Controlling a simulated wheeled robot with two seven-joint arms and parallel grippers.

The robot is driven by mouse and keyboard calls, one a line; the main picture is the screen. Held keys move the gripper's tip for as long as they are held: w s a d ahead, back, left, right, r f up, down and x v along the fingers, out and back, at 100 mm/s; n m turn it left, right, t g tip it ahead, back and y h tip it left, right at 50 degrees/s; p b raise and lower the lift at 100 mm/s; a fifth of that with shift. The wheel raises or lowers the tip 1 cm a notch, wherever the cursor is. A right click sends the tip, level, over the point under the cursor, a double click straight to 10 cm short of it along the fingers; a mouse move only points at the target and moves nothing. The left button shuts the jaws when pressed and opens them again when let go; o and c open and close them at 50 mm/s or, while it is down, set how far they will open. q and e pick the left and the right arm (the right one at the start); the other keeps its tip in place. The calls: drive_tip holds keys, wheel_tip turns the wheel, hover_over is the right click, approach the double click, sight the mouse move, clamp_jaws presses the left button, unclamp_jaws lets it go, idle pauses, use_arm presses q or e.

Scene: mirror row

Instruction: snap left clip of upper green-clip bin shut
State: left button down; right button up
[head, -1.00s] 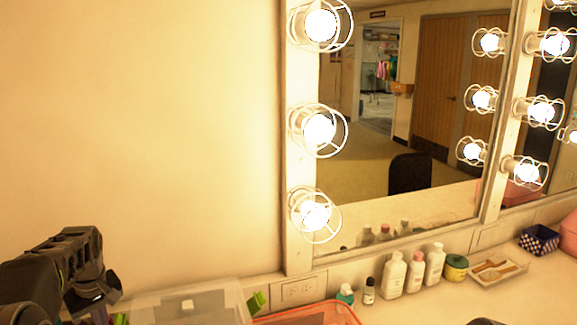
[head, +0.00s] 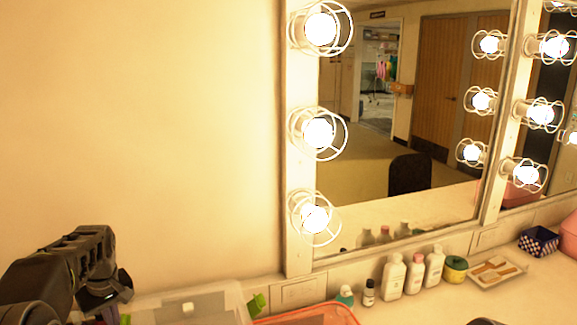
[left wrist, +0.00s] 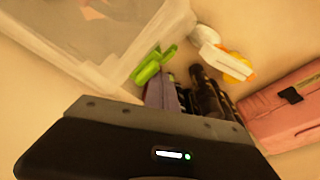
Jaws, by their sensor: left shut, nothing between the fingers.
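The upper bin (head: 200,305) is clear, with a pale lid, at the bottom edge of the head view. It also fills the upper left of the left wrist view (left wrist: 95,72). A green clip (head: 257,304) sticks out at its right end, and a bit of the left green clip (head: 125,319) shows by my arm. In the left wrist view a green clip (left wrist: 153,64) stands out from the bin's side, apparently unfastened. My left gripper (left wrist: 203,82) is shut and empty, just beside this clip; contact cannot be told.
An orange-pink bin (head: 315,314) stands right of the clear one. Several bottles (head: 393,277) and a tray (head: 497,271) line the counter under the lit mirror. In the left wrist view a white-and-orange object (left wrist: 225,58) and a pink case (left wrist: 287,108) lie near the fingers.

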use_arm(q)
drive_tip(key=r+p, duration=0.1)
drive_tip(key=r, duration=0.1)
drive_tip(key=r+p, duration=0.1)
drive_tip(key=r, duration=0.1)
drive_tip(key=r+p, duration=0.1)
drive_tip(key=r, duration=0.1)
drive_tip(key=shift+s+a, duration=0.15)
drive_tip(key=shift+a, duration=0.2)
drive_tip(key=shift+f, duration=0.1)
idle(0.4)
